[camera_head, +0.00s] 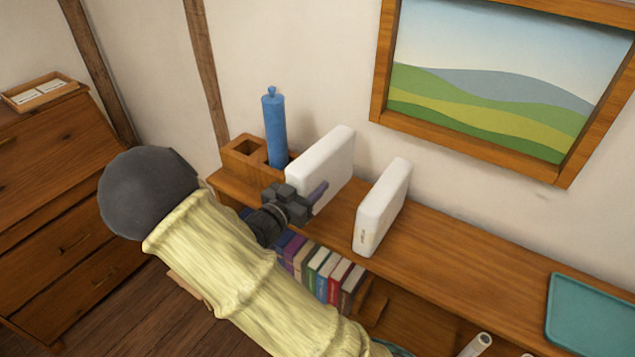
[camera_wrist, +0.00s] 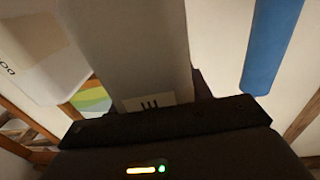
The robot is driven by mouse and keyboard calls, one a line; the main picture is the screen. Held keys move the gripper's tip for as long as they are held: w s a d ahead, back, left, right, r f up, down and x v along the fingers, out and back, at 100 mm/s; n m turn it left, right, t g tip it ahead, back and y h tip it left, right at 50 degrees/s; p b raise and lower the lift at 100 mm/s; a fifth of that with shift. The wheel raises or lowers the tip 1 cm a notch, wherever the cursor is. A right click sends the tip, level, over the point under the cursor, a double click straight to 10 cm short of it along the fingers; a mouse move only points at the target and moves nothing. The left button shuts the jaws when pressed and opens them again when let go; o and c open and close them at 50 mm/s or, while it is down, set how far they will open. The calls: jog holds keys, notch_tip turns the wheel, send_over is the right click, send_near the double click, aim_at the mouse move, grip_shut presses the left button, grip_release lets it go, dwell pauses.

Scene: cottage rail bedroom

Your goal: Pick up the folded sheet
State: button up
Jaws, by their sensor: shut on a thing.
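Two white, rounded, upright slabs like folded sheets are at the shelf top. The left folded sheet (camera_head: 326,165) is in my gripper (camera_head: 316,194), which is shut on its near lower edge. In the wrist view this folded sheet (camera_wrist: 125,45) fills the middle, with a small dark-marked label near the gripper (camera_wrist: 165,118). I cannot tell whether its bottom touches the shelf. The second white slab (camera_head: 383,207) stands on the shelf to the right, apart from the held one; it also shows at the left of the wrist view (camera_wrist: 38,50).
A blue bottle (camera_head: 275,130) stands in or beside a wooden divided box (camera_head: 240,150) just left of the held sheet. The wooden shelf top (camera_head: 460,252) is clear between the second slab and a teal tray (camera_head: 590,318). Books (camera_head: 318,270) sit below. A framed picture (camera_head: 490,85) hangs behind.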

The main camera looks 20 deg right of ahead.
jog(key=s+b+v, duration=0.1)
jog(key=b+v, duration=0.1)
jog(key=v, duration=1.3)
jog(key=shift+d, duration=0.1)
